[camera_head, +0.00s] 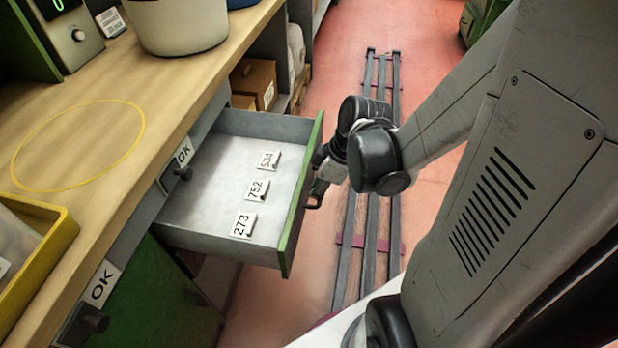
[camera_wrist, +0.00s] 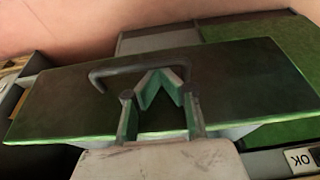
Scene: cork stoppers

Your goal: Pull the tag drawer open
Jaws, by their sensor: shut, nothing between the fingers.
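The tag drawer (camera_head: 215,240) stands well out from the workbench in the head view. Its pale tray holds three tags reading 534 (camera_head: 268,160), 752 (camera_head: 257,190) and 273 (camera_head: 243,225). Its green front (camera_head: 304,190) faces right and also shows in the wrist view (camera_wrist: 70,100). A dark bar handle (camera_wrist: 110,68) is on the front. My gripper (camera_head: 318,186) is at the outer side of the front, by the handle. In the wrist view its green-padded fingers (camera_wrist: 160,85) are shut and empty, their tips close to the handle; contact cannot be told.
The wooden bench top (camera_head: 110,140) carries a yellow ring outline, a yellow tray (camera_head: 50,265) and a pale bucket (camera_head: 178,25). Small dark knobs beside OK labels sit on the cabinet face. A cardboard box (camera_head: 253,82) is on a shelf beyond the drawer. Red floor with rails lies right.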

